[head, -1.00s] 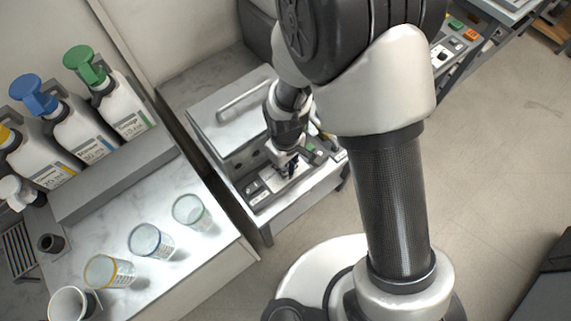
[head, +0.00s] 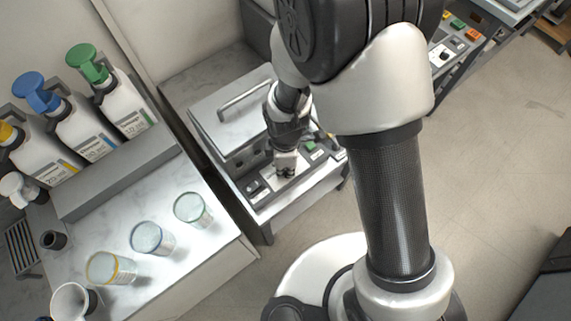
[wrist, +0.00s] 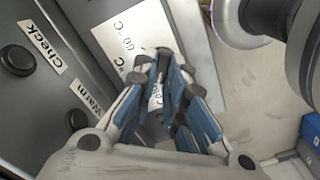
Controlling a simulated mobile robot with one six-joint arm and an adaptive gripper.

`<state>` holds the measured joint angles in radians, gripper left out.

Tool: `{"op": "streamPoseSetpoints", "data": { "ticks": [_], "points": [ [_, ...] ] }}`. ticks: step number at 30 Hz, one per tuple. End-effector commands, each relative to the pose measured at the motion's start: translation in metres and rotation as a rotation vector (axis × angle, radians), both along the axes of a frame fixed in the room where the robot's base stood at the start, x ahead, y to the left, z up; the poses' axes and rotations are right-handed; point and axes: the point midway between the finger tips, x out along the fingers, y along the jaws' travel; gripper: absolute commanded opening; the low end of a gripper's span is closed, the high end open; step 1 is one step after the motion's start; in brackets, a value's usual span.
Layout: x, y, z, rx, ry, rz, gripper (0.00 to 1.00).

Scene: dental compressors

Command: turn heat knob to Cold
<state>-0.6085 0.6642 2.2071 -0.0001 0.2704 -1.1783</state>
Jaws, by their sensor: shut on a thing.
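My gripper (head: 286,172) points down at the control panel of the silver-lidded unit in the head view. In the wrist view my gripper (wrist: 168,65) has its blue-padded fingers drawn together over a pale plate (wrist: 112,28) printed with °C marks. It is shut on the heat knob, which the fingers hide almost fully. Which mark the knob points to cannot be told. A small white patch with print shows between the fingers.
Left of the plate are a black button (wrist: 17,59) by the label "Check" and another (wrist: 77,119) by "Warm". The unit's metal lid (head: 225,110) is behind my gripper. A counter with glasses (head: 152,238) and pump bottles (head: 82,128) stands left.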

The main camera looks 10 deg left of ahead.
Motion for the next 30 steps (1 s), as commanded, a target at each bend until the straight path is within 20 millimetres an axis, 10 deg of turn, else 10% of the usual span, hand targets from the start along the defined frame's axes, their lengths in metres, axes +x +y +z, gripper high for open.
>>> {"op": "streamPoseSetpoints", "data": {
  "ticks": [25,30],
  "points": [
    [-0.0008,-0.0001,0.0002,0.000,-0.001,0.142,0.00],
    [-0.0008,-0.0001,0.0002,0.000,-0.001,0.141,0.22]
  ]
}}
